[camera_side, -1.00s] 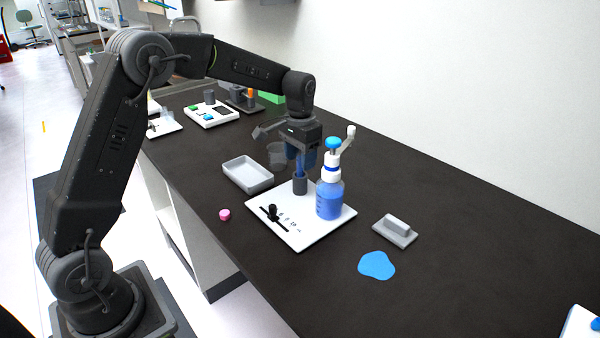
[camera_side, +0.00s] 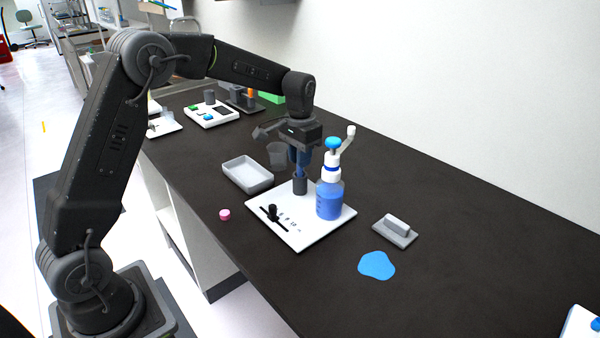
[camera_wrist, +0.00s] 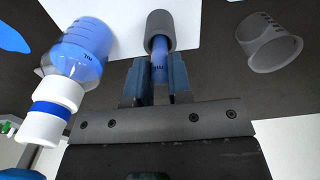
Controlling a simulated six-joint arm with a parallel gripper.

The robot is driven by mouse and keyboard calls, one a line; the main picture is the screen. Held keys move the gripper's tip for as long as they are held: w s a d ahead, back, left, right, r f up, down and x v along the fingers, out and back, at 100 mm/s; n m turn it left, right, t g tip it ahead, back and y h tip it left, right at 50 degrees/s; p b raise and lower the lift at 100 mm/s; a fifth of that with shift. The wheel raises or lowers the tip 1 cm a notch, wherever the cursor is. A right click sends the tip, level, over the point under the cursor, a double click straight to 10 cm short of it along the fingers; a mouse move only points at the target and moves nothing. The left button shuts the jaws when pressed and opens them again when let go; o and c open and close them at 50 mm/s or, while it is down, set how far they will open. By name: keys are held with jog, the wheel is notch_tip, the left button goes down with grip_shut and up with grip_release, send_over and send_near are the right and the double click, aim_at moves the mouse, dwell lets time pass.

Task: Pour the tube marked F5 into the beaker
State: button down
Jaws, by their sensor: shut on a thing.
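A tube with blue liquid (camera_wrist: 159,68) stands upright in a dark round holder (camera_side: 300,184) on the white board (camera_side: 286,235). The holder also shows in the wrist view (camera_wrist: 160,30). My gripper (camera_side: 301,160) is above the holder, its fingers shut on the tube; in the wrist view (camera_wrist: 158,82) they lie on both sides of it. The mark on the tube is too small to read. A clear, empty-looking beaker (camera_side: 278,154) stands behind and left of the holder, and in the wrist view (camera_wrist: 268,42) at the right.
A blue-filled dispenser bottle (camera_side: 329,198) stands close to the right of the holder. A grey tray (camera_side: 247,174) lies to the left. A pink cap (camera_side: 225,215), a grey block (camera_side: 395,230) and a blue patch (camera_side: 376,265) lie around. The right bench is mostly clear.

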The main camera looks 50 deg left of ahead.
jog(key=shift+r, duration=0.25)
jog(key=shift+r, duration=0.35)
jog(key=shift+r, duration=0.1)
jog(key=shift+r, duration=2.85)
jog(key=c, duration=1.6)
grip_release()
grip_shut()
